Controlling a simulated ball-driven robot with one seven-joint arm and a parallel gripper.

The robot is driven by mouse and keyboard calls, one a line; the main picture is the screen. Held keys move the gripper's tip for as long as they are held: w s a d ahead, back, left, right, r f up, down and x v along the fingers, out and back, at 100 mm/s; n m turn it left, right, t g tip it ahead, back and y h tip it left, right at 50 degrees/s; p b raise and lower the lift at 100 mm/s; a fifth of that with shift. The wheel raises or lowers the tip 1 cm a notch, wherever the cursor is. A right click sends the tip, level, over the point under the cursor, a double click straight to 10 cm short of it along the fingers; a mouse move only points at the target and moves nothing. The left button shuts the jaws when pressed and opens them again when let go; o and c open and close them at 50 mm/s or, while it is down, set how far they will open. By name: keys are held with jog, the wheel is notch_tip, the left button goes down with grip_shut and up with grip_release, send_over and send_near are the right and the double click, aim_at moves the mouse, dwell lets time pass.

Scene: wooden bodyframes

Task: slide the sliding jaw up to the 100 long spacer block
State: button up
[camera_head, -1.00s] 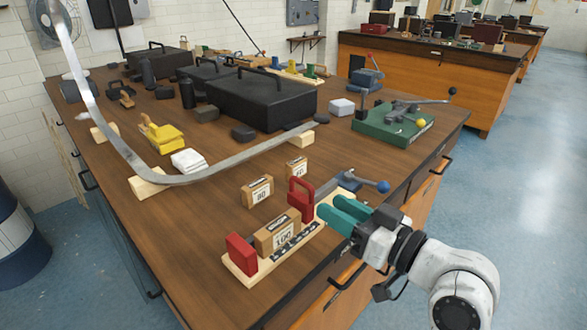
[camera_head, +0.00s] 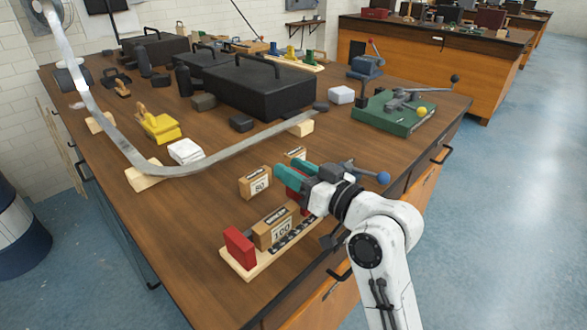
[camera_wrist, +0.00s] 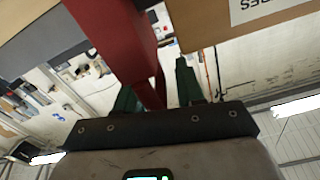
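The 100 long spacer block (camera_head: 276,228) stands on a pale wooden jig board (camera_head: 240,272), beside a red end jaw (camera_head: 239,247). The red sliding jaw (camera_head: 293,196) is at the board's far right end, mostly hidden by my gripper (camera_head: 287,178). In the wrist view the red jaw (camera_wrist: 112,38) shows with its handle between my two dark green fingers (camera_wrist: 155,92). The fingers look open around it, with no clear grip. A wooden block with a white label (camera_wrist: 268,10) is at the upper right, with a gap between it and the jaw.
The 80 block (camera_head: 255,183) and the 60 block (camera_head: 295,154) stand behind the jig. A curved metal strip (camera_head: 215,158) on wooden supports crosses the table. A green-based bending tool (camera_head: 395,118) and black cases (camera_head: 258,92) are farther back. The table's front edge is close to the jig.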

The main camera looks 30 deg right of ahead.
jog(key=shift+w, duration=0.2)
grip_shut()
dwell(0.3)
